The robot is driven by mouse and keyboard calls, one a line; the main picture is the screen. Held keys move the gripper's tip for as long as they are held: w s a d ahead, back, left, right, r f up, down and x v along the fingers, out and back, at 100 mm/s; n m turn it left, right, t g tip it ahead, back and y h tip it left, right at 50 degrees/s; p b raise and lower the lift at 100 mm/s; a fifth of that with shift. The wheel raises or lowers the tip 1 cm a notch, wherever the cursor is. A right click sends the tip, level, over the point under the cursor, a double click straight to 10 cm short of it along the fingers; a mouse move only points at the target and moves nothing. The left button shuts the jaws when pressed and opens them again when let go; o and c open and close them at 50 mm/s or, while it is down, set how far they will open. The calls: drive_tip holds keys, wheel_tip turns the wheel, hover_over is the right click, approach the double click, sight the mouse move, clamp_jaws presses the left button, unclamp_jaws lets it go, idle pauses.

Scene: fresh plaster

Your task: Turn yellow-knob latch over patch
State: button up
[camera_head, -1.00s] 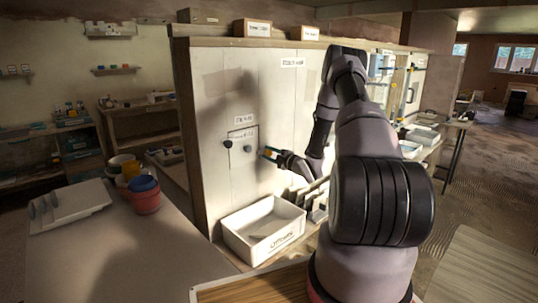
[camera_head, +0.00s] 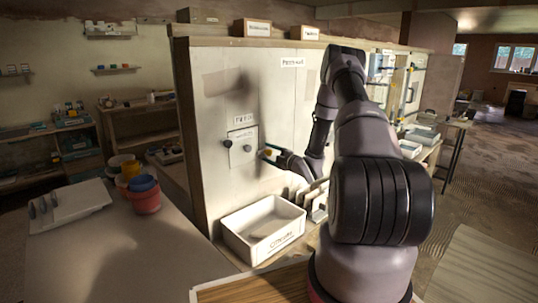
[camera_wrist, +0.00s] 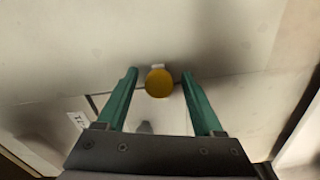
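The yellow knob (camera_wrist: 158,84) of the latch shows in the wrist view, round and close to the wall, with a small pale piece behind it. My gripper (camera_wrist: 160,74) is open, its two green fingers on either side of the knob with a gap at each side. In the head view my gripper (camera_head: 266,152) is at the white board, just right of the patch (camera_head: 241,136). The patch is a pale rectangular plate with two dark knobs, one (camera_head: 227,143) at its left edge and one (camera_head: 247,148) at its lower right. The latch arm is not clearly visible.
A white bin (camera_head: 262,246) stands below on the ledge, with several upright pieces (camera_head: 316,203) to its right. Coloured buckets (camera_head: 144,199) and a white tray (camera_head: 68,207) are on the table at left. The board (camera_head: 215,190) around the patch is mostly bare.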

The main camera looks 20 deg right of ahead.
drive_tip(key=v, duration=1)
drive_tip(key=shift+s+d, duration=0.15)
drive_tip(key=shift+s, duration=0.2)
